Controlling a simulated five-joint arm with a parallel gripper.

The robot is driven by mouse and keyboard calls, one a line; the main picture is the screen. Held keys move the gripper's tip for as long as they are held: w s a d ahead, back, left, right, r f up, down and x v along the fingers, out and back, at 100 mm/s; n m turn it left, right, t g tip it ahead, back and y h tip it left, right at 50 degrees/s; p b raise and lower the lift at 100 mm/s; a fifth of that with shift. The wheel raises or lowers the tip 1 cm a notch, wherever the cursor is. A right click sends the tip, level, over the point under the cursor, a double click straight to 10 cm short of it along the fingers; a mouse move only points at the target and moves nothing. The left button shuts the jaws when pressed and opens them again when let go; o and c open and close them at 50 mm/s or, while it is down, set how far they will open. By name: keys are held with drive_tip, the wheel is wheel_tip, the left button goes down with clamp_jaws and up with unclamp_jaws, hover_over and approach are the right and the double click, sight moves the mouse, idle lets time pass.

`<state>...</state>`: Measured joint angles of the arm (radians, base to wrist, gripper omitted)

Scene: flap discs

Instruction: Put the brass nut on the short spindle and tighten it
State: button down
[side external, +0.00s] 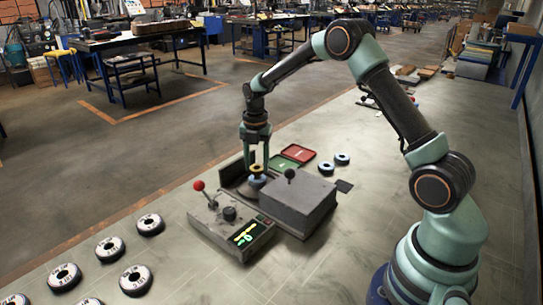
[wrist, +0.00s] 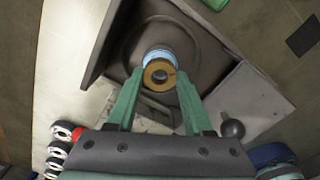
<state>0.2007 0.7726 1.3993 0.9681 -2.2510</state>
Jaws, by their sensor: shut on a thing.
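The brass nut (wrist: 160,72) is a golden ring between my two green fingertips in the wrist view. It also shows in the side view (side external: 257,169). My gripper (side external: 256,164) points down over the machine and is shut on the nut. A pale blue round part (wrist: 158,54) lies just under the nut, above a dark round recess in the machine. The short spindle cannot be clearly made out. The nut and fingers cover that spot, so I cannot tell whether the nut is around the spindle or just above it.
A control box with a red-knobbed lever (side external: 198,186) and lit screen is in front. Several flap discs (side external: 110,249) lie left. Red (side external: 298,153) and green trays and two discs (side external: 342,159) lie behind.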

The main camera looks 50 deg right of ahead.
drive_tip(key=shift+f, duration=1)
idle(0.3)
drive_tip(key=m, duration=0.9)
drive_tip(key=shift+m, duration=1.5)
drive_tip(key=shift+f+m, duration=0.1)
drive_tip(key=shift+m, duration=0.9)
drive_tip(key=m, duration=0.4)
drive_tip(key=shift+f, duration=0.1)
